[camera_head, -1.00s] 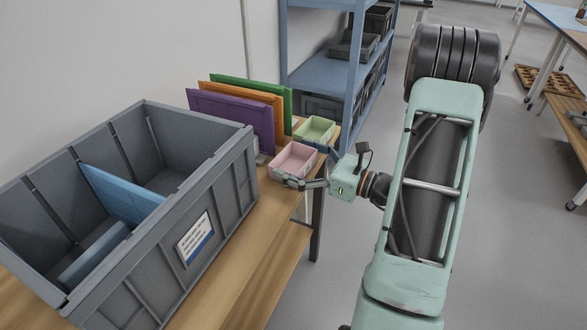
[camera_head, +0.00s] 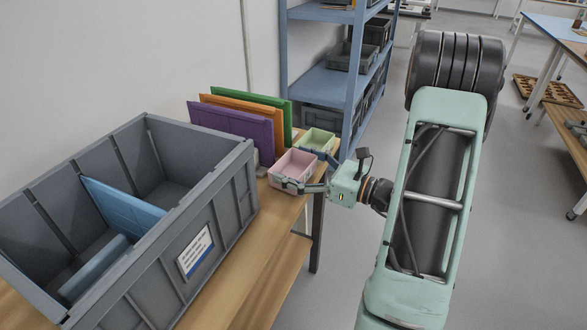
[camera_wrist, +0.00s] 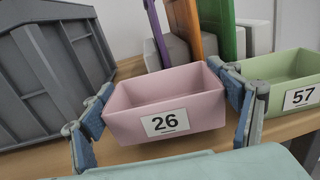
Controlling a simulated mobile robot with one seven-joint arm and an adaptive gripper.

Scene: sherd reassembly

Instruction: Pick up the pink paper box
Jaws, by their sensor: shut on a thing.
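The pink paper box (camera_head: 292,164) is an open-topped tray near the right end of the wooden table. In the wrist view the pink box (camera_wrist: 170,88) shows a white label reading 26. My gripper (camera_head: 288,168) has one finger along each side of the box and is shut on it. In the wrist view my gripper (camera_wrist: 161,80) has its blue-grey fingers at the box's left and right walls. The box looks about level. I cannot tell whether its bottom touches the table.
A green box (camera_head: 318,140) labelled 57 sits close behind, near the far finger. Purple (camera_head: 232,130), orange and green panels stand behind. A large grey crate (camera_head: 222,200) fills the table's left part. The wooden table (camera_head: 268,230) ends to the right. A blue shelf (camera_head: 325,80) stands beyond.

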